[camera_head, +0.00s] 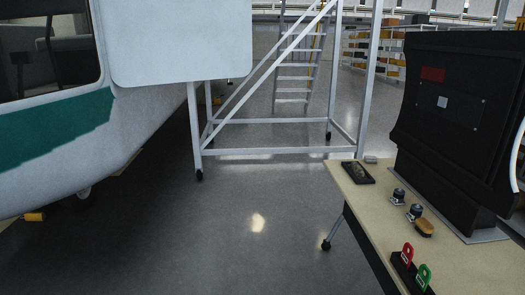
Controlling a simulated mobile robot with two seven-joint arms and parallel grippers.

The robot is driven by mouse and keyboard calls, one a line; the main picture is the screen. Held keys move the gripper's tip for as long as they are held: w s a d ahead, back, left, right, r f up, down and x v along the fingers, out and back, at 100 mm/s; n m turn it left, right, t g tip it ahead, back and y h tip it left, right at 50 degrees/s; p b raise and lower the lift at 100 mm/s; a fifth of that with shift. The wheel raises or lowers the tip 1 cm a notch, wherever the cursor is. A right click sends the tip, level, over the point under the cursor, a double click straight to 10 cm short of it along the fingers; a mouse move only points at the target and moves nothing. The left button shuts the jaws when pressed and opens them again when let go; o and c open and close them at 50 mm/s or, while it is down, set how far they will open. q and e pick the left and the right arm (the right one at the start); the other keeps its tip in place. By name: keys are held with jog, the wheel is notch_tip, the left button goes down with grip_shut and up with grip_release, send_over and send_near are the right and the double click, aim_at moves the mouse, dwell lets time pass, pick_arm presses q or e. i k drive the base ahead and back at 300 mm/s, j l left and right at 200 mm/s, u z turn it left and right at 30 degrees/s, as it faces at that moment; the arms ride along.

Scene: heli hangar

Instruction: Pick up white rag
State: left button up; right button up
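No white rag can be clearly made out in the head view. A small pale grey item (371,159) lies at the far left corner of the table; it is too small to tell what it is. The wooden-topped table (376,205) stands at the right. Neither of my grippers shows in this view.
On the table are a dark tray-like item (357,173), two small dark cylinders (399,196), a brown brush-like item (424,228), red and green tags (407,254) and a large black case (448,130). A wheeled white metal stand (270,152) and a helicopter (60,140) flank open floor (230,235).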

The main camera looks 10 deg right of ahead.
aim_at(369, 159)
jog(key=i, duration=1.25)
jog(key=i+l+z, duration=0.15)
jog(key=i, duration=1.1)
jog(key=i+j, duration=0.1)
jog(key=i, duration=1.2)
jog(key=i+j+z, duration=0.1)
jog(key=i, duration=1.15)
jog(key=i+z, duration=0.7)
jog(key=z, duration=0.2)
jog(key=i+j+z, duration=0.2)
jog(key=z, duration=0.25)
jog(key=i+z, duration=0.15)
jog(key=z, duration=0.25)
jog(key=i+z, duration=0.15)
jog(key=z, duration=0.25)
jog(key=i+j+z, duration=0.15)
jog(key=z, duration=0.3)
jog(key=i+j+z, duration=0.1)
jog(key=z, duration=0.3)
jog(key=j, duration=0.1)
